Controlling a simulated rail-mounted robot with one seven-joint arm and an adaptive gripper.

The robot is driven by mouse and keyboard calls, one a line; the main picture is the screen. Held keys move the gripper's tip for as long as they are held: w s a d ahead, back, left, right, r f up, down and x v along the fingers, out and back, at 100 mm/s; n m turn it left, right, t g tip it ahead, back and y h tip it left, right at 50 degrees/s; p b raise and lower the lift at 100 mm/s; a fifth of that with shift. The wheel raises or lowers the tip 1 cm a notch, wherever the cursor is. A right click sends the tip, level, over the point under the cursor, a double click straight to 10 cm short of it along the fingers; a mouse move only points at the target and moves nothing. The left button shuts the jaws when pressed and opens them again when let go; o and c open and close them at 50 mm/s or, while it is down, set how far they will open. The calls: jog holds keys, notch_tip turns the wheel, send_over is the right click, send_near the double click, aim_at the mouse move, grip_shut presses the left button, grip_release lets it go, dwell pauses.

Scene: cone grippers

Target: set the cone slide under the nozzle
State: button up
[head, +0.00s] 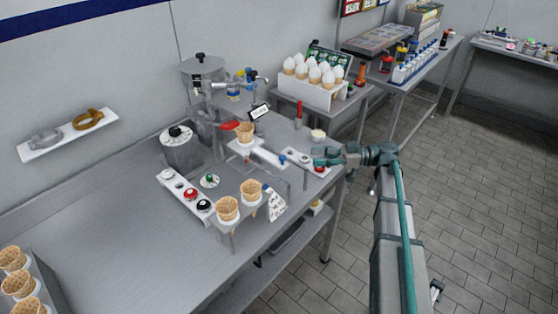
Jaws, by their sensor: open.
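What looks like the cone slide (268,156) is a white bar on the steel counter in the head view. A waffle cone (245,133) stands upright near its left end, and a small blue knob (282,159) sits near its right end. A grey dispensing machine (203,78) with pipes and taps stands behind it; which part is the nozzle is too small to tell. My gripper (320,157) is open and looks empty, to the right of the slide, above a white button panel (298,157). Whether it touches anything there cannot be told.
Two cones (239,201) stand in a holder at the counter's front. A white button strip (180,193) lies left of them. A white rack of filled cones (311,90) stands behind. The counter's left part (120,235) is mostly clear. More cones (18,284) are at lower left.

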aim_at(282, 157)
jog(key=shift+n+g, duration=0.6)
jog(key=a+p, duration=0.1)
jog(key=a, duration=0.2)
jog(key=s+a+p, duration=0.1)
jog(key=a, duration=0.3)
jog(key=a+r+p, duration=0.1)
jog(key=a, duration=0.2)
jog(key=shift+s+a+r, duration=0.1)
jog(key=shift+s+a, duration=0.05)
jog(key=shift+s, duration=0.25)
jog(key=shift+s+a+p, duration=0.1)
jog(key=shift+a+p, duration=0.3)
jog(key=shift+a, duration=0.35)
grip_shut()
